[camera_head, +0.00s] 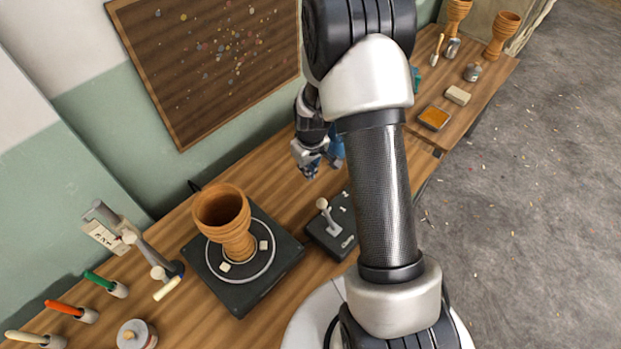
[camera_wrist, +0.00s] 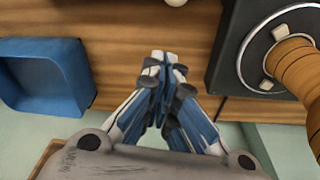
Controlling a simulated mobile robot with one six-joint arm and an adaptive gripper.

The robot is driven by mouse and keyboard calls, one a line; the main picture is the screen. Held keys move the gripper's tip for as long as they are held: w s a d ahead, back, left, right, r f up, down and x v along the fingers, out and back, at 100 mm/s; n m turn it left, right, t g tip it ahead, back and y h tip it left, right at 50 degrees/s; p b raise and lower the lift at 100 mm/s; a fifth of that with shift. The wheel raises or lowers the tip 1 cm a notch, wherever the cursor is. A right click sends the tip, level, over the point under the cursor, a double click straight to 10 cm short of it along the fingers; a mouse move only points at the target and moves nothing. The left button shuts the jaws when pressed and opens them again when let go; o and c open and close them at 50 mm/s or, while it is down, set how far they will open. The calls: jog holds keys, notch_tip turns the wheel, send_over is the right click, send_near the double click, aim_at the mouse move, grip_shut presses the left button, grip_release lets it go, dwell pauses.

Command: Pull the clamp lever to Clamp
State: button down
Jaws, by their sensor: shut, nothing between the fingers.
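The clamp lever (camera_head: 329,217) has a pale round knob and a grey stem. It rises from a dark box (camera_head: 346,218) on the bench, with a white "Clamp" label at the box's near edge. The knob leans away from that label in the head view. My gripper (camera_head: 311,172) is shut and empty, beyond the lever and apart from it. In the wrist view my gripper (camera_wrist: 163,62) shows its fingers together over bare wood. A pale shape at the top edge there is cut off, and I cannot tell whether it is the knob.
A wooden goblet drum (camera_head: 226,222) stands on a dark turntable base (camera_head: 250,290) left of the lever box. A blue tray (camera_wrist: 45,75) lies left of my fingers in the wrist view. A jointed stand (camera_head: 140,243) and brushes are farther left. Bare wood lies between turntable and tray.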

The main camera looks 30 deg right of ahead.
notch_tip(320, 180, down, 9)
jog(key=w+b, duration=0.1)
jog(key=b, duration=0.2)
jog(key=s, duration=0.2)
jog(key=s+r, duration=0.1)
jog(key=shift+s+d, duration=0.3)
jog(key=shift+d, duration=0.05)
jog(key=shift+r, duration=0.15)
